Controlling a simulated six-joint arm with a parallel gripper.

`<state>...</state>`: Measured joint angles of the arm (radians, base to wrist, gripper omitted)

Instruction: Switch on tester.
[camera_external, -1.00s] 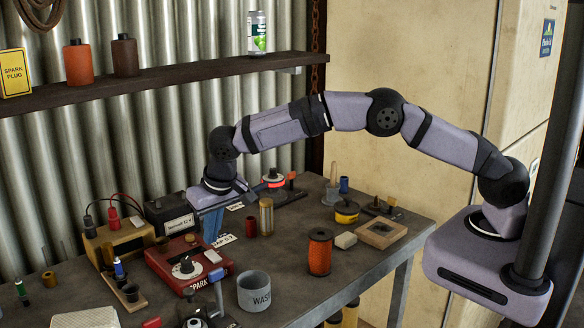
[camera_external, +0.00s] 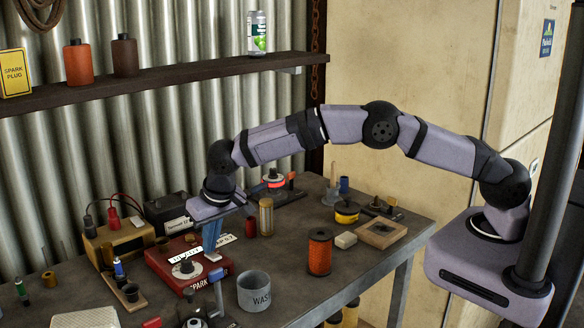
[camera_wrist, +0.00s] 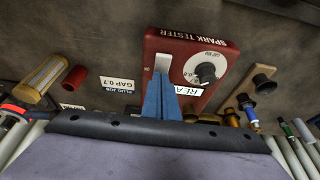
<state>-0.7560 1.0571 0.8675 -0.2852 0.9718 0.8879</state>
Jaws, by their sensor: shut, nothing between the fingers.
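The tester is a red box marked SPARK TESTER (camera_wrist: 150,45) on the bench, also in the external view (camera_external: 160,262). A pale switch lever (camera_wrist: 162,63) stands near its edge, and a dark dial knob (camera_wrist: 206,72) sits on a white scale beside it. A white label reading "REA...", partly hidden by my fingers, shows on the box (camera_wrist: 188,90). It also shows in the external view (camera_external: 184,257). My gripper (camera_wrist: 161,78) is shut and empty, its blue fingertips right at the lever; I cannot tell whether they touch. It also shows above the box in the external view (camera_external: 211,250).
A brass cylinder (camera_external: 266,216) and dark red cup (camera_external: 250,227) stand right of the box. A WASH cup (camera_external: 254,291) stands in front. An orange ribbed cylinder (camera_external: 319,252) is further right. A wooden unit with cables (camera_external: 120,243) stands behind left.

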